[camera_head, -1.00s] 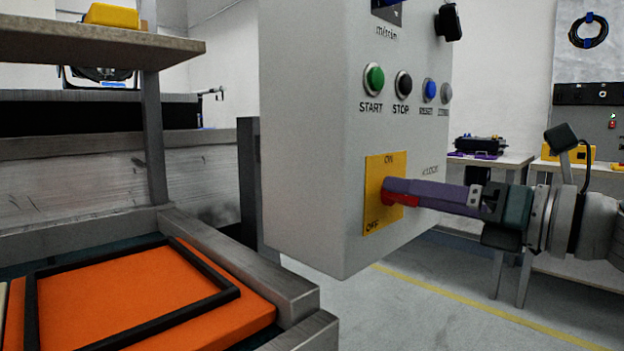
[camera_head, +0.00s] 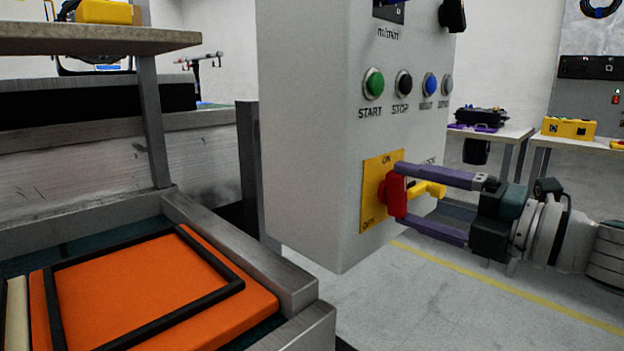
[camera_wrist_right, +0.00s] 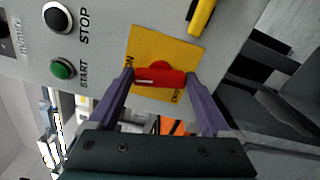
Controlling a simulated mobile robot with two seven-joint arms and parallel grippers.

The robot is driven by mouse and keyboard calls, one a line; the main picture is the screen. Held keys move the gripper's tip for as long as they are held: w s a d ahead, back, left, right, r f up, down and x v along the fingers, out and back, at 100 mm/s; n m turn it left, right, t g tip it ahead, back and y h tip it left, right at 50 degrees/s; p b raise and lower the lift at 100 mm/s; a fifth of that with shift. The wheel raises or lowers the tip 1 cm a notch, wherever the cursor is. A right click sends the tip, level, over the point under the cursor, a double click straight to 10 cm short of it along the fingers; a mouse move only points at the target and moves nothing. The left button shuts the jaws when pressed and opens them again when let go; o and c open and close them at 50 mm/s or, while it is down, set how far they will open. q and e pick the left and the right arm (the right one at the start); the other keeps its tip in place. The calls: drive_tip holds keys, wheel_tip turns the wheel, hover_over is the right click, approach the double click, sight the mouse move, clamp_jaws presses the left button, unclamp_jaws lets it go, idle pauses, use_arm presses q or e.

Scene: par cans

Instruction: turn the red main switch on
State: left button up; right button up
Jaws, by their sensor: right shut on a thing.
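The red main switch (camera_head: 396,194) sits on a yellow plate (camera_head: 371,207) low on the front of the grey control cabinet (camera_head: 310,130). ON is marked at the plate's top and OFF at its lower left. My right gripper (camera_head: 400,197) is shut on the red switch, one purple finger above and one below. The handle stands about upright. In the right wrist view the red handle (camera_wrist_right: 160,77) lies across between both fingertips, which touch its ends. My left gripper is not in view.
Green START (camera_head: 374,83), black STOP (camera_head: 404,84) and blue (camera_head: 430,84) buttons sit above the switch. A yellow lever (camera_head: 431,188) is close to the right of the plate. A metal-framed bench with an orange panel (camera_head: 150,295) stands at left.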

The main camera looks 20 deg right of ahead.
drive_tip(key=shift+m+p, duration=0.5)
drive_tip(key=shift+m, duration=0.7)
drive_tip(key=o, duration=1.2)
drive_tip(key=shift+c, duration=0.2)
drive_tip(key=p+v, duration=0.1)
drive_tip(key=v, duration=0.9)
drive_tip(key=shift+f, duration=0.1)
